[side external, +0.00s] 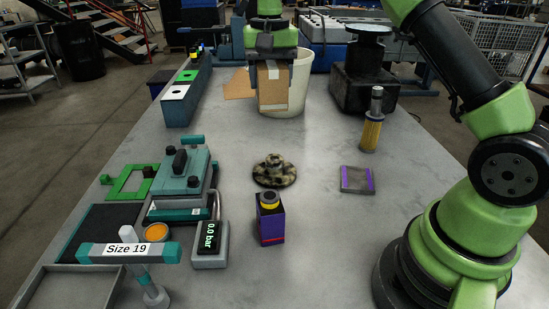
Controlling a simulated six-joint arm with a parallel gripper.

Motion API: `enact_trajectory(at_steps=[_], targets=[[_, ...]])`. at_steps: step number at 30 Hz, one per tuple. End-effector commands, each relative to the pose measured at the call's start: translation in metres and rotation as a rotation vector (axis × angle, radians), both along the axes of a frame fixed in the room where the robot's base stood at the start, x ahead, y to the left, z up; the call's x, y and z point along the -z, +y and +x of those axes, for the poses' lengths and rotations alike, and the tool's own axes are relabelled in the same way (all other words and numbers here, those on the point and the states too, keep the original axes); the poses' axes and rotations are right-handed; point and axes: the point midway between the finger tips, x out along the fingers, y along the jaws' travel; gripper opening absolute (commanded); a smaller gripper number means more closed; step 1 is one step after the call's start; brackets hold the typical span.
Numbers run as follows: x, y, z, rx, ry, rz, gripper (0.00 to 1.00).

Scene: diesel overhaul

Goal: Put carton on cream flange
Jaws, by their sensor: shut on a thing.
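The cream flange (274,174), mottled cream and black with a raised hub, lies flat mid-table, nearer the camera than the carton. Nothing rests on it.
The white bin (299,85) stands behind the carton. A purple box (270,222) with a yellow-ringed top is just in front of the flange. A yellow filter (371,125) and a flat grey-purple block (357,180) are to the right. A teal machine (183,175) is left.

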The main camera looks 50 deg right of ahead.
Motion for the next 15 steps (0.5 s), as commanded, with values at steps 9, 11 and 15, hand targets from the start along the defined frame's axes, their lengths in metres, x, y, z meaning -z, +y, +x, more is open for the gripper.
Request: enact_trajectory(at_steps=[9,11,15], targets=[[0.029,-0.015,0.002,0.059,0.001,0.001,0.27],[0.039,-0.015,0.002,0.058,0.002,0.000,0.27],[0.054,-0.014,0.002,0.057,0.001,0.001,0.27]])
